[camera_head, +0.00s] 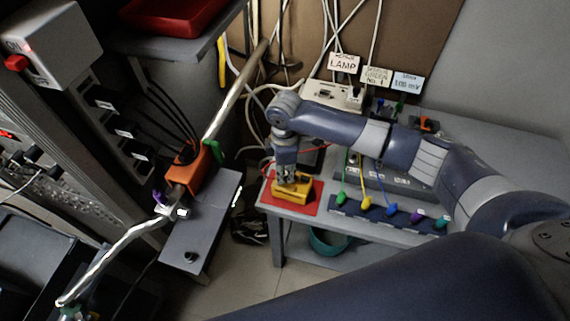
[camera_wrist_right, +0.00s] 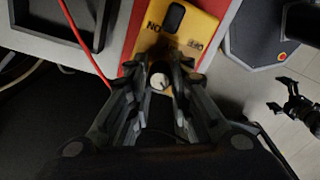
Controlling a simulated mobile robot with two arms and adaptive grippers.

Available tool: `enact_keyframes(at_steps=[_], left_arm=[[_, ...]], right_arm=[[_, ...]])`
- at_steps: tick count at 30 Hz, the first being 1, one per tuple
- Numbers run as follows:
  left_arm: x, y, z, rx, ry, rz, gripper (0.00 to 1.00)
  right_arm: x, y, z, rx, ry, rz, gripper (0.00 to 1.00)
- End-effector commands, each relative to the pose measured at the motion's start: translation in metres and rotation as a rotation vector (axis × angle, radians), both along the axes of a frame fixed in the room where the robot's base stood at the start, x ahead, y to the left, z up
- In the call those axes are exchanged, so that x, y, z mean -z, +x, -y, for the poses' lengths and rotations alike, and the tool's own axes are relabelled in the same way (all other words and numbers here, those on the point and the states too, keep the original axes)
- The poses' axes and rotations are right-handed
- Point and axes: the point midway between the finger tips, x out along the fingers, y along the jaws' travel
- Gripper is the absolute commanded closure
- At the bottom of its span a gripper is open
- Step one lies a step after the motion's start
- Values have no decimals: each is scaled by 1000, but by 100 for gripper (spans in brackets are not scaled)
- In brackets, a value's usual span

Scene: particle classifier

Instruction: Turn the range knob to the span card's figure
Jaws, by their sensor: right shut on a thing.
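A yellow meter box (camera_head: 294,190) lies on a red mat (camera_head: 267,199) at the near left corner of the grey table. My right gripper (camera_head: 287,178) points down onto it. The knob's pointer and scale cannot be read. The span card (camera_head: 407,82) at the table's back reads 100 mV. My left gripper (camera_wrist_right: 277,94) shows at the wrist view's right edge, fingers apart and empty.
A dark rack with several coloured plugs (camera_head: 390,209) lies right of the meter. A red lead (camera_wrist_right: 82,40) runs close beside the gripper. A grey stand (camera_head: 205,225) is left.

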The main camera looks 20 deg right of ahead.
Motion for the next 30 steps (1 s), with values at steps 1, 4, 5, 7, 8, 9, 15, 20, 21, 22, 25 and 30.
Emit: enact_keyframes(at_steps=[1,4,5,7,8,9,15,20,21,22,25,30], left_arm=[[-15,0,0,0,0,0,0],[-27,0,0,0,0,0,0],[-31,0,0,0,0,0,0],[-38,0,0,0,0,0,0],[-42,0,0,0,0,0,0],[-45,0,0,0,0,0,0],[-61,0,0,0,0,-1,0],[-68,0,0,-1,0,-1,0],[-70,0,0,-1,0,-1,0],[-70,-1,0,-1,0,-1,0],[-72,-1,0,-1,0,-1,0],[-73,-1,0,-1,0,-1,0]], right_arm=[[-7,-1,0,42,0,-4,100],[-6,-1,-1,129,1,-3,100],[-6,-1,-1,154,1,-4,100],[-6,-1,-1,213,-1,-3,100],[-6,-2,-1,236,0,-4,100],[-5,-2,-1,269,1,-4,100],[-4,-1,-1,403,1,-2,100],[-3,-1,-1,478,0,-1,100],[-3,-1,-1,492,1,-1,100],[-2,-1,-1,501,1,-1,100],[-2,-1,-1,523,0,0,100],[-1,0,-1,542,0,1,100]])
